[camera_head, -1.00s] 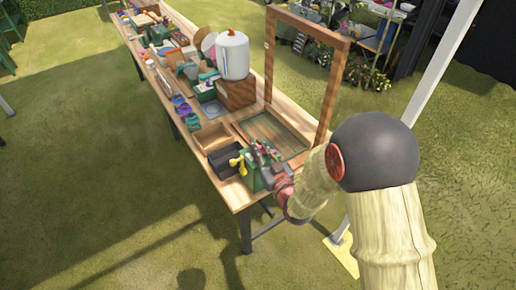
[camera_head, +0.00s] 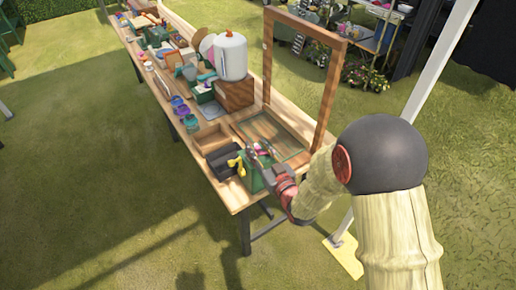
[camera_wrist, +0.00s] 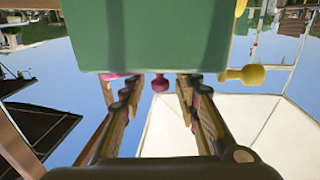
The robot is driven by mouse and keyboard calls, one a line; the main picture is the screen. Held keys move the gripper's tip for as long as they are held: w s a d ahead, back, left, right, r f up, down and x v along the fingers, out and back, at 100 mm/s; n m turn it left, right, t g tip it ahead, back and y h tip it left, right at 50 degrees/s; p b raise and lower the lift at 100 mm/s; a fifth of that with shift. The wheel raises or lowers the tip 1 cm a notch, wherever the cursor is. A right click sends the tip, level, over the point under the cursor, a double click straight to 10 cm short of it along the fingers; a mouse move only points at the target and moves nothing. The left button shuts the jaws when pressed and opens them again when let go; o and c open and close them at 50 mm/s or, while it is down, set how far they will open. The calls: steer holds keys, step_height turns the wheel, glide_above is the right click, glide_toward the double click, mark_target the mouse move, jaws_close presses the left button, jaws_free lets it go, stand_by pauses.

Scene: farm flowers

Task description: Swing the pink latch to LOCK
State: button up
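A green box (camera_head: 254,182) stands at the near end of the long wooden table (camera_head: 237,201). A yellow handle (camera_head: 237,165) sits on its left side. A small pink part (camera_head: 264,149), likely the latch, shows beside my gripper (camera_head: 262,162). In the wrist view the green box (camera_wrist: 150,35) fills the top middle, with a pink knob (camera_wrist: 160,83) below its edge. My gripper (camera_wrist: 159,92) is open, with one finger on each side of this knob and apparent gaps between. Another pink piece shows behind the left finger. The latch's setting and any LOCK mark cannot be read.
A black tray (camera_head: 220,164) and a wooden box (camera_head: 212,138) stand left of the green box. A tall wooden frame (camera_head: 331,88) rises behind, and a white canister (camera_head: 231,56) stands on a wooden block. Grass lies clear in front of the table.

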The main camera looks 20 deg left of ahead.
steer(key=v, duration=1.2)
stand_by(0.3)
